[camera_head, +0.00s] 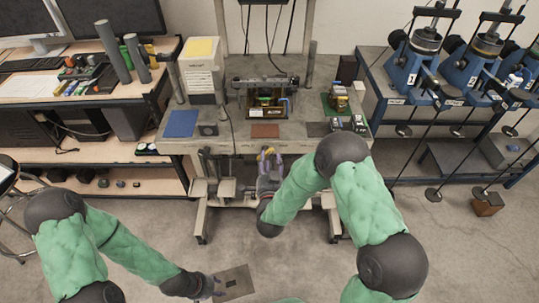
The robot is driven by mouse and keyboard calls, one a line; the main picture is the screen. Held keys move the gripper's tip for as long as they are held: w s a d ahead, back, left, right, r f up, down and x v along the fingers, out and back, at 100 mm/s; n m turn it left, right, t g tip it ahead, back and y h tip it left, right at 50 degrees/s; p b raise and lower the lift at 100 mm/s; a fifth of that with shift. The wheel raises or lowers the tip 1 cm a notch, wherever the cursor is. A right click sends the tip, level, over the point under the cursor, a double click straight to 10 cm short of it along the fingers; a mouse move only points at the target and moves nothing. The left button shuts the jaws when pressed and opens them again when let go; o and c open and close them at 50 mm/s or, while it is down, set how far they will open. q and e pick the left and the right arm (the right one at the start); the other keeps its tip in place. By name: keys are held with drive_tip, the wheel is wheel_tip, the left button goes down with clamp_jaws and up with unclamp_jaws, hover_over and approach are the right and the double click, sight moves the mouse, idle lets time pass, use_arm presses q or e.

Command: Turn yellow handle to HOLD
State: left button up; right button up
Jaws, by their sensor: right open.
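A small yellow piece (268,151), likely the yellow handle, shows at the front edge of the middle workbench, low and centred. My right gripper (269,160) points up at it from below, with its fingers around or beside the yellow piece; I cannot tell whether they touch it. The jaws are open. The handle's mount is largely hidden by the gripper, and no HOLD mark is readable. My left gripper (216,288) is low at the bottom of the view above the floor, near a flat grey plate; its jaws are too small to read.
The workbench (220,143) carries a blue mat (181,123), a brown pad (265,130), a press-like fixture (267,98) and a grey box (202,78). A cluttered desk stands left, blue machines (408,68) right. The floor in front is mostly clear.

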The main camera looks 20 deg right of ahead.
sight(269, 155)
drive_tip(key=shift+x, duration=1.85)
clamp_jaws()
drive_tip(key=shift+r, duration=0.1)
